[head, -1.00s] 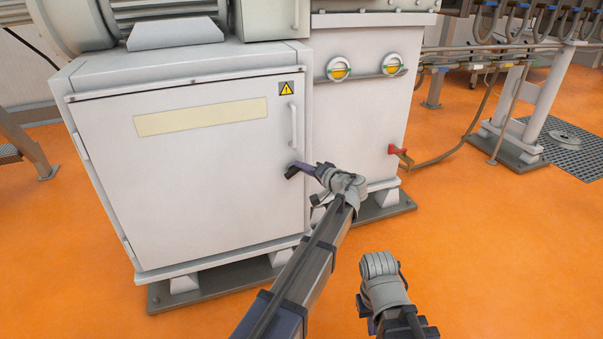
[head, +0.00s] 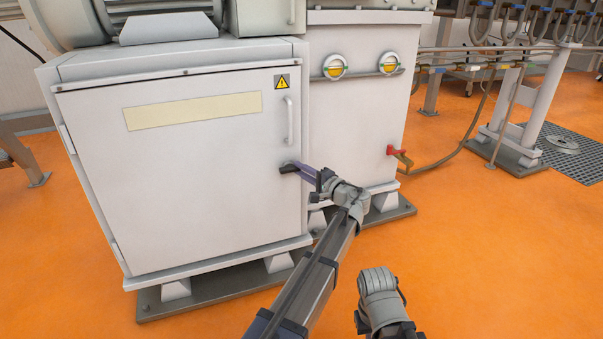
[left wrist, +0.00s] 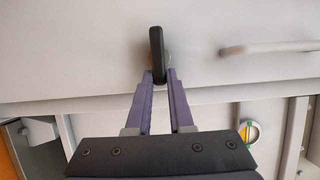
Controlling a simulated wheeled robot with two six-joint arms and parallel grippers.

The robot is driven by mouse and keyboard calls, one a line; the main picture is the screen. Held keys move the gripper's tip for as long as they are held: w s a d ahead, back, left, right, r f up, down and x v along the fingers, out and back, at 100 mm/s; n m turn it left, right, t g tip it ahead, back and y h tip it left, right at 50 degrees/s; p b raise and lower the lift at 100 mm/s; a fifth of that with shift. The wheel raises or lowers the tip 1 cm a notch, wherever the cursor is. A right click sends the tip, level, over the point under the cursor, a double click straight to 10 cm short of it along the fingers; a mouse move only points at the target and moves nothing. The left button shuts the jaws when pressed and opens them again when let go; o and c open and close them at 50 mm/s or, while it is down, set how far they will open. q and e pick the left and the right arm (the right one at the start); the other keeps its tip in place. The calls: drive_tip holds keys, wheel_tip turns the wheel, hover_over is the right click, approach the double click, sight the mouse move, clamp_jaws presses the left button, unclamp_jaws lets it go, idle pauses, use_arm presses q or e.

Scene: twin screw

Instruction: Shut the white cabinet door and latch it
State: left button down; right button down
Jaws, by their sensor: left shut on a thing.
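The white cabinet door (head: 190,190) sits flush against its frame in the head view, with no gap that I can see. The black latch handle (head: 288,167) is near its right edge, below a pale vertical pull bar (head: 290,120). My left gripper (head: 299,169) reaches the latch from the right. In the left wrist view, its purple fingers (left wrist: 160,82) are shut on the black latch handle (left wrist: 157,50), one on each side. Whether the latch is engaged cannot be told. My right arm shows at the bottom of the head view, but its gripper does not.
A pale cabinet with two round gauges (head: 335,66) stands to the right of the door. A red-handled valve (head: 392,150) with a hose sticks out there. The cabinet stands on a grey base plate (head: 215,296).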

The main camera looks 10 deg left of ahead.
idle(0.4)
use_arm(q)
drive_tip(key=c, duration=0.8)
unclamp_jaws()
drive_tip(key=v, duration=0.7)
drive_tip(key=shift+s+d, duration=0.25)
drive_tip(key=shift+d, duration=0.05)
drive_tip(key=shift+f, duration=0.1)
